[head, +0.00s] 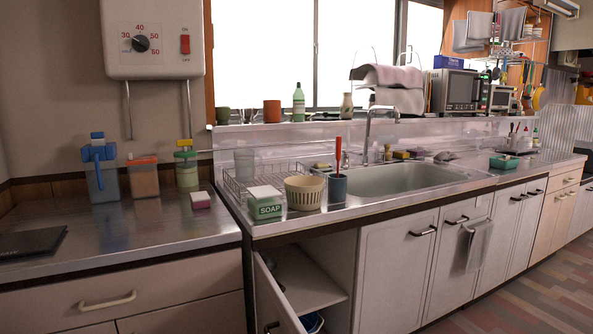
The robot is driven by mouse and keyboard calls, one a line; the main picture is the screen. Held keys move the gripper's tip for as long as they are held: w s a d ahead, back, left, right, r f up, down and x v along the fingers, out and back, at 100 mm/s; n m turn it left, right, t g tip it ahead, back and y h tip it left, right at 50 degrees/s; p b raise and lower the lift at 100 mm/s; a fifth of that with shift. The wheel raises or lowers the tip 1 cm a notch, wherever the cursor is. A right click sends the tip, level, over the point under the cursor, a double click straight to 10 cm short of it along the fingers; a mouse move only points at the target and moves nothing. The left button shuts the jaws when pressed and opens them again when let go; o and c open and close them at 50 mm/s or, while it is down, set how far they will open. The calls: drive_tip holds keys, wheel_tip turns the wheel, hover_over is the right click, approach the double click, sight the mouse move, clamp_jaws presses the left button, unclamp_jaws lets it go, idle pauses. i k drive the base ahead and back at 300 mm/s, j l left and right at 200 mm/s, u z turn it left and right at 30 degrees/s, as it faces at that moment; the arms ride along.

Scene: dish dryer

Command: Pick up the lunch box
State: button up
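No object is clearly recognisable as the lunch box. A small, flat green box (503,162) lies on the counter to the right of the sink, and it is too small in view to tell whether it is the lunch box. My gripper is out of view, so its distance from any object cannot be seen.
The steel sink (400,178) is centre right, with a wire rack (240,188), soap box (265,205), basket (304,193) and blue cup (337,188) to its left. Bottles stand on the left counter (150,228). A cabinet door (275,300) hangs open below. The floor (530,290) is clear at right.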

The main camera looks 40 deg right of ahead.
sight(494, 162)
drive_tip(key=z, duration=2.5)
